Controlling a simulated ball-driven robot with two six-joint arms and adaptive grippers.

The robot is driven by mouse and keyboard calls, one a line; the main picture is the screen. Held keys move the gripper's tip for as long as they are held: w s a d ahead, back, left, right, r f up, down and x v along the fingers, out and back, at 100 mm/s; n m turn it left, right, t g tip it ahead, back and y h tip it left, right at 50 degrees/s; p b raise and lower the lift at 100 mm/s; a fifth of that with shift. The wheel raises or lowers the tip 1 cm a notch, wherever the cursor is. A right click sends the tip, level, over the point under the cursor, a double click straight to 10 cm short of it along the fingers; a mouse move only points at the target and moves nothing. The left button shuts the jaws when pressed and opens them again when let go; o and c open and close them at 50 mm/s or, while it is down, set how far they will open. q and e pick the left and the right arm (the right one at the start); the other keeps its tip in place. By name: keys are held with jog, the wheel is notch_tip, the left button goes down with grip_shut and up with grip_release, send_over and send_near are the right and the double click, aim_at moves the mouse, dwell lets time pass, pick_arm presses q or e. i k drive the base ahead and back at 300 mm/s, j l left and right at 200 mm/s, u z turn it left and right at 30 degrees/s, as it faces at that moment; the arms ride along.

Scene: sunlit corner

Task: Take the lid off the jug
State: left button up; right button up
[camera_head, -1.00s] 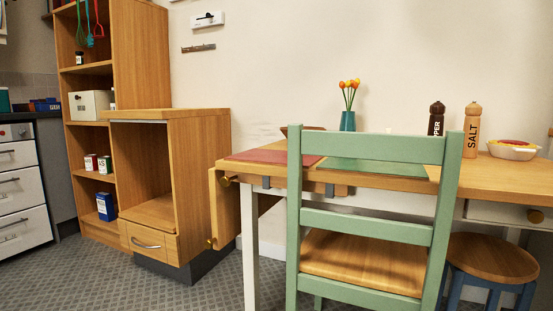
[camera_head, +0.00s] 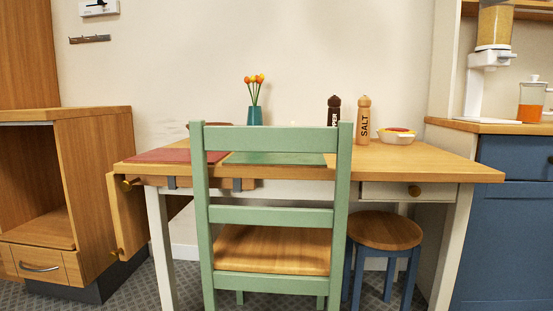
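A clear jug (camera_head: 531,101) with orange contents stands on the wooden counter at the far right of the head view. A lid (camera_head: 534,80) with a small knob sits on top of it. The jug is close to the picture's right edge. Neither of my grippers shows in the view.
A green chair (camera_head: 270,217) stands before a wooden table (camera_head: 430,167), with a stool (camera_head: 385,232) to its right. A white dispenser (camera_head: 486,62) stands left of the jug on the counter (camera_head: 488,126). A wooden cabinet (camera_head: 85,190) is at left.

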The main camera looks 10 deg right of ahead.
aim_at(534, 78)
jog(key=z, duration=1.7)
